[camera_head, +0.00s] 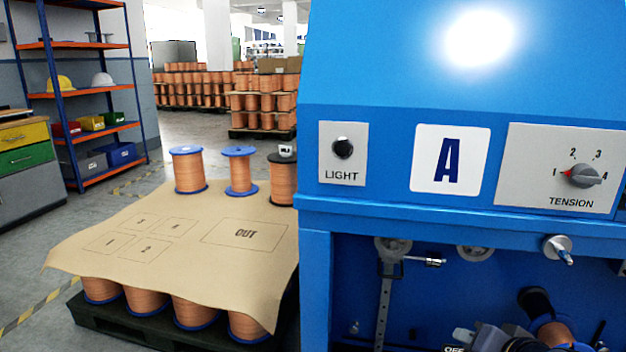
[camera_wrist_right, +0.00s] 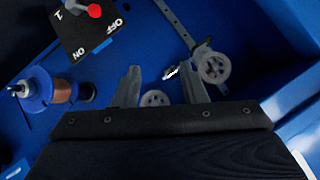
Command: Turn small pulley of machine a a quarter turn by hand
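Machine A (camera_head: 452,160) is the blue cabinet with a white A plate. Under its panel, one grey pulley (camera_head: 393,247) sits at the top of a slotted arm, and another (camera_head: 475,253) sits to its right, partly cut off by the panel edge. In the right wrist view, the arm's pulley (camera_wrist_right: 214,67) is beside the right finger. The other pulley (camera_wrist_right: 155,98) shows between the fingers, partly hidden by the gripper body. I cannot tell whether anything touches. My right gripper (camera_wrist_right: 162,78) is open; it shows dark at the bottom of the head view (camera_head: 490,338). My left gripper is out of view.
A copper spool (camera_head: 553,332) and an OFF/ON switch (camera_wrist_right: 90,22) with a red knob are close to the right gripper. A metal lever (camera_head: 558,249) sticks out under the panel. A paper-covered pallet (camera_head: 185,235) with spools stands left of the machine.

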